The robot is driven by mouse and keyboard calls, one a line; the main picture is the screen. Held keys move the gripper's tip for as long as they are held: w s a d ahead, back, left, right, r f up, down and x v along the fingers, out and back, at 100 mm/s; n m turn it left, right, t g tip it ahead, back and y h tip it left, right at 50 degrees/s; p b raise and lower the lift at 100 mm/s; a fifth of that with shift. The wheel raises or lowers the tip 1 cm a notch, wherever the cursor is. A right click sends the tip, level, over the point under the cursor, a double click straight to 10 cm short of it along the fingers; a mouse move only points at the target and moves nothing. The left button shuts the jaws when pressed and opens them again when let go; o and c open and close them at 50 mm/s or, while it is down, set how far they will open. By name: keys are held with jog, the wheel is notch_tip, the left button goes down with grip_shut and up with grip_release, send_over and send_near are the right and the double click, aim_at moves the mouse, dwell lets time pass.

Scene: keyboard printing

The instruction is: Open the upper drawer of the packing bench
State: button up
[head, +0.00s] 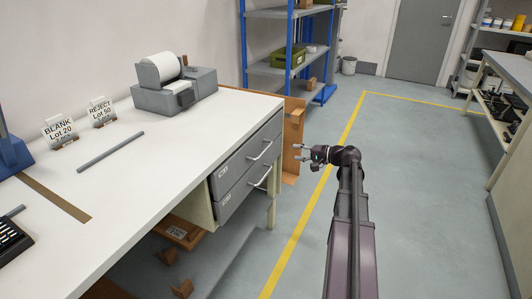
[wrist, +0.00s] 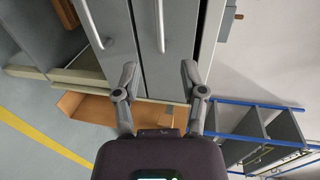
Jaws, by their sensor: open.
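The packing bench (head: 150,185) has a white top and two grey drawers at its right end. The upper drawer (head: 240,164) looks shut and has a pale bar handle (head: 261,151). The lower drawer (head: 240,193) below it has a similar handle and also looks shut. My gripper (head: 300,151) is open and empty, to the right of the drawer fronts and apart from them. In the wrist view, the picture is turned sideways. The upper handle (wrist: 160,25) lies ahead of my gripper (wrist: 158,68), roughly in line with the gap between its fingers, not between them.
A label printer (head: 175,84), lot signs (head: 102,110) and a grey rod (head: 110,151) are on the bench top. A blue shelf rack (head: 289,50) and brown cardboard (head: 293,135) stand behind the bench. Floor with a yellow line (head: 322,185) is open beside the drawers.

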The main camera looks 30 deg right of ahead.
aim_at(266, 148)
jog(key=b+x, duration=0.2)
jog(key=x, duration=1.1)
jog(key=shift+w+a+b, duration=0.2)
jog(key=shift+w+b, duration=0.15)
jog(key=shift+b, duration=0.05)
grip_shut()
jog(key=shift+d, duration=0.1)
